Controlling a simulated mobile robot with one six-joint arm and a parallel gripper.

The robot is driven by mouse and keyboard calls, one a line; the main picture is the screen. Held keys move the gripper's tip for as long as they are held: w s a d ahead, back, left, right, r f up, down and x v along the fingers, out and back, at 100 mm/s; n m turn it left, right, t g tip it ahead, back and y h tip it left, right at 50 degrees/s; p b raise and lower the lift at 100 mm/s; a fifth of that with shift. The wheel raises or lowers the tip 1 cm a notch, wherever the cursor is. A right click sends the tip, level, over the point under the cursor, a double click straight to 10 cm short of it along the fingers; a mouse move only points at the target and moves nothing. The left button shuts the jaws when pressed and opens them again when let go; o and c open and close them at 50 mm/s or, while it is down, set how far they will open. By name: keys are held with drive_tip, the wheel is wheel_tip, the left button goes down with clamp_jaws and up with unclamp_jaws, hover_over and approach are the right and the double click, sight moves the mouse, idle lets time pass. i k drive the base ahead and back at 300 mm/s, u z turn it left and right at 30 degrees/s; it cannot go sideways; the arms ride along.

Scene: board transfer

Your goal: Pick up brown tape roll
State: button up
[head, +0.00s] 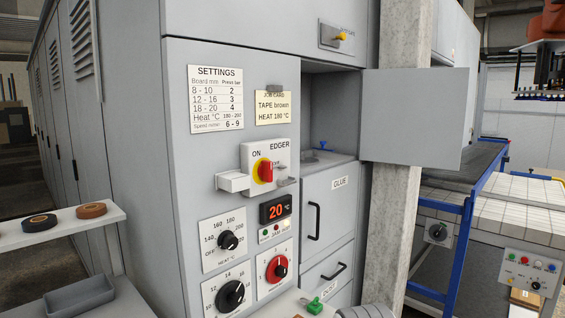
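A brown tape roll (91,211) lies flat on a pale shelf (60,233) at the left. A second, darker roll (39,223) lies to its left on the same shelf, apart from it. A job card (273,107) on the grey machine reads "TAPE brown" and "HEAT 180 °C". My gripper is not in the head view, so its distance from the roll and its state are hidden.
A grey tray (78,297) sits below the shelf. The grey edger machine (185,160) stands close to the shelf's right, with knobs, a red switch (265,171) and an open door (415,118). A concrete post (398,210) stands further right.

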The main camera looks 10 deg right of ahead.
sight(88, 211)
drive_tip(key=u, duration=0.1)
drive_tip(key=i, duration=0.5)
drive_tip(key=u, duration=0.8)
drive_tip(key=k, duration=0.65)
drive_tip(key=u, duration=0.35)
drive_tip(key=i, duration=0.5)
